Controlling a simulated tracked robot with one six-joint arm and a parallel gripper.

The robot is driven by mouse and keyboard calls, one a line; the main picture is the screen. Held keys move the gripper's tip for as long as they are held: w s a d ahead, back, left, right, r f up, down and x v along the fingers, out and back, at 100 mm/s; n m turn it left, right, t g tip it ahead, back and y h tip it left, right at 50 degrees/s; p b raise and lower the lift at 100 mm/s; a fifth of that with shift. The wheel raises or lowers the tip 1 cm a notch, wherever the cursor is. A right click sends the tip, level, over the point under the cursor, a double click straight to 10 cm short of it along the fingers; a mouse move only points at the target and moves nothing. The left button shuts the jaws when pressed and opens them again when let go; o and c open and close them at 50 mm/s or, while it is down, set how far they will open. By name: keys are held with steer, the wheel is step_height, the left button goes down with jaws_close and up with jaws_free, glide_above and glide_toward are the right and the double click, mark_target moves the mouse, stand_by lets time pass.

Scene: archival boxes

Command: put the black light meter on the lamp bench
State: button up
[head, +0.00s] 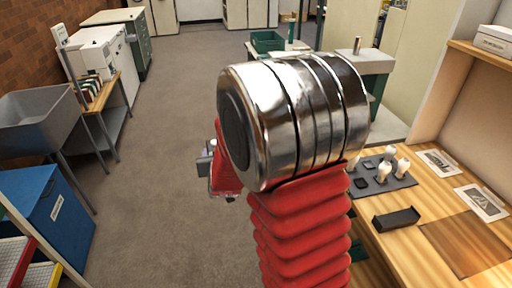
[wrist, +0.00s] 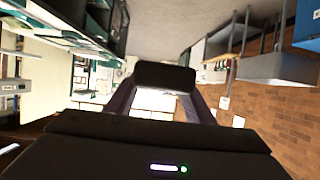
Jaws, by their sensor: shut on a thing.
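My gripper (wrist: 163,92) is shut on a dark block, which looks like the black light meter (wrist: 164,75), in the middle of the wrist view. In the head view my gripper (head: 212,168) is mostly hidden behind my arm, out over the open floor, and the meter cannot be made out there. A wooden bench (head: 400,253) stands at the right of the head view. A grey-topped bench with green legs (head: 372,60) stands farther back, partly behind my arm. No label shows which is the lamp bench.
The wooden bench bears a grey mat (head: 401,183) with white pieces, a black tray (head: 396,219) and prints (head: 482,202). A grey sink (head: 38,118) and a blue box (head: 52,215) stand at the left. The carpeted aisle (head: 165,120) is clear.

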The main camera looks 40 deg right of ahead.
steer(key=w+a+n+t+y, duration=0.1)
steer(key=a+n+y, duration=0.3)
steer(key=a, duration=1.2)
steer(key=shift+w+a+f+y, duration=0.25)
steer(key=shift+w+a+y, duration=0.15)
steer(key=shift+y, duration=0.1)
steer(key=shift+s, duration=0.1)
